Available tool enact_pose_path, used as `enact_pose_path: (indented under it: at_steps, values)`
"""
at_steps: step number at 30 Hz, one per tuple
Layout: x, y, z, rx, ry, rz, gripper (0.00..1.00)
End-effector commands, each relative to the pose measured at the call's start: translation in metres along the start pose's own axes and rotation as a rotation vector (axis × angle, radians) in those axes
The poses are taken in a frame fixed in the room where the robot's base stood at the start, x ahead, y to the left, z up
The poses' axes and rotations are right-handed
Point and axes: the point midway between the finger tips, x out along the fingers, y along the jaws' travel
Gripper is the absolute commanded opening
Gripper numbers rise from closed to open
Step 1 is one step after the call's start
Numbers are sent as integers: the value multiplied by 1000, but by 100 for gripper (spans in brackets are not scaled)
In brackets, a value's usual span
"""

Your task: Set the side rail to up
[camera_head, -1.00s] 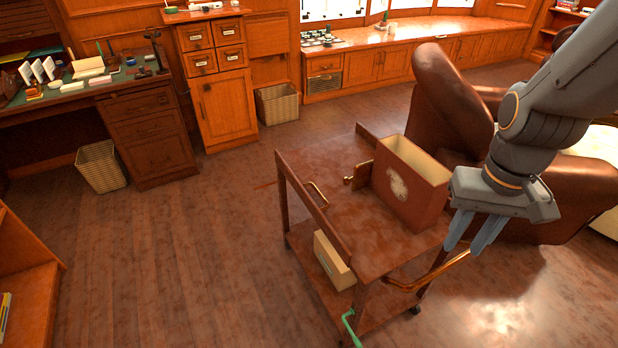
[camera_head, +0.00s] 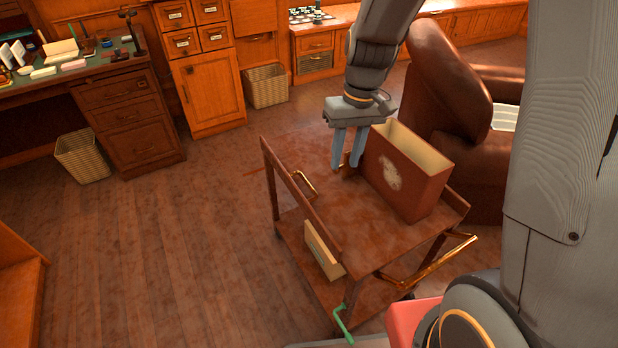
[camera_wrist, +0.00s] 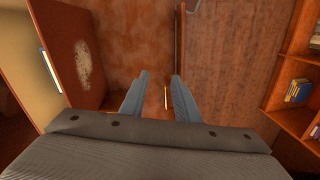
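A wooden trolley (camera_head: 360,238) stands on the floor, with a long rail board (camera_head: 301,187) along its left edge. A curved brass handle (camera_head: 304,183) shows beside that board. The board rises above the trolley top; whether it is latched is not clear. In the wrist view, the thin dark edge of the rail (camera_wrist: 181,45) runs just right of centre. My gripper (camera_head: 346,166) hangs above the far part of the trolley, left of the tall box. It also shows in the wrist view (camera_wrist: 158,80), its fingers apart with nothing held between them.
A tall, open red-brown box (camera_head: 408,180) stands on the trolley's right side. A second brass handle (camera_head: 435,262) and a green lever (camera_head: 342,322) are at the near end. A leather armchair (camera_head: 450,90) stands behind right.

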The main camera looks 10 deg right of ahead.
Motion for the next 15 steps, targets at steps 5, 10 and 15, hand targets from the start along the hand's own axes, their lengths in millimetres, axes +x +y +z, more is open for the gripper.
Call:
enact_pose_path:
  at_steps: [5,10,15]
  values:
    - [46,-13,-67,-98,-16,-55,29]
    - [73,-22,-102,-158,-17,-90,29]
    - [86,-25,-115,-180,-17,-104,29]
